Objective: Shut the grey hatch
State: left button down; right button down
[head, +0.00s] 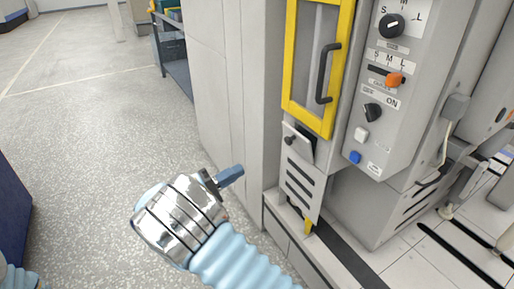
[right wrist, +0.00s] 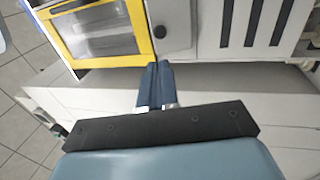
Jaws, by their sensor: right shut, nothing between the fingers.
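The grey hatch (head: 299,139) is a small flap with a dark round knob, on the machine front just below the yellow-framed door. It stands ajar, tilted out from the front, with a dark gap along its right side. In the right wrist view the hatch (right wrist: 175,22) and its knob show at the top, beyond the fingertips. My right gripper (head: 231,175) is shut and empty, to the left of the hatch and lower in the picture, apart from it. Its blue fingers (right wrist: 160,72) are together in the right wrist view. My left gripper is not in view.
The yellow-framed door (head: 335,110) with a black handle is above the hatch. A control panel (head: 390,95) with knobs and buttons is to its right. A slotted vent panel (head: 300,187) is below. Open speckled floor (head: 90,120) lies to the left.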

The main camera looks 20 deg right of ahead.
jog(key=p, duration=0.2)
send_near(294, 133)
jog(key=d, duration=0.4)
jog(key=shift+w+d, duration=0.1)
jog(key=shift+w, duration=0.05)
jog(key=d+r+y+p, duration=0.1)
jog(key=r+y+p, duration=0.1)
jog(key=shift+d+r+p, duration=0.15)
jog(key=shift+p, duration=0.15)
jog(key=shift+d+y, duration=0.3)
jog(key=shift+d, duration=0.05)
jog(key=shift+w+d+r, duration=0.1)
jog(key=shift+d, duration=0.05)
